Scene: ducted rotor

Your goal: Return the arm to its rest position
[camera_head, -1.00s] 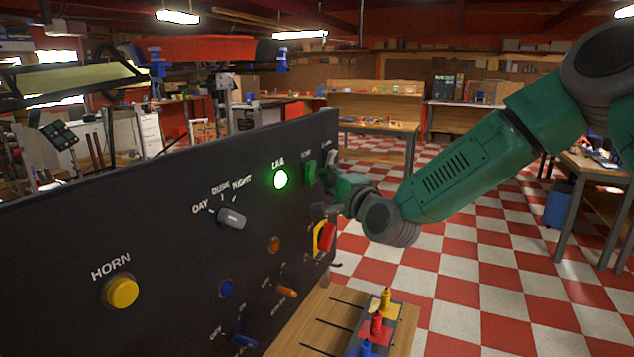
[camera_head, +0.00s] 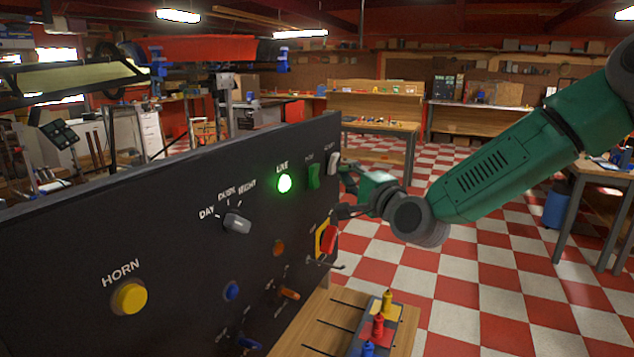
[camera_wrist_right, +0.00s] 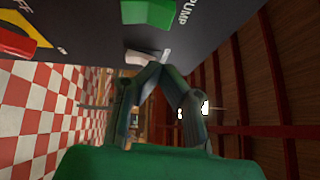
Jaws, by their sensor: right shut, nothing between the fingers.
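My right arm, green and grey, comes in from the right in the head view. Its gripper (camera_head: 348,190) is beside the right edge of the black control panel (camera_head: 150,215), near the green rocker switch (camera_head: 314,176) and the white switch (camera_head: 333,163). In the right wrist view the fingers (camera_wrist_right: 152,72) meet at the tips, with nothing between them. The green switch (camera_wrist_right: 148,12), labelled PUMP, and the white switch (camera_wrist_right: 135,57) are ahead of them there. I cannot tell whether the fingertips touch the panel. My left gripper is not in view.
The panel has a lit green lamp (camera_head: 284,183), a yellow HORN button (camera_head: 130,297), a grey selector knob (camera_head: 237,223) and a red knob (camera_head: 329,239). A wooden table (camera_head: 318,322) with coloured plugs (camera_head: 378,325) stands below. Checkered floor to the right is open.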

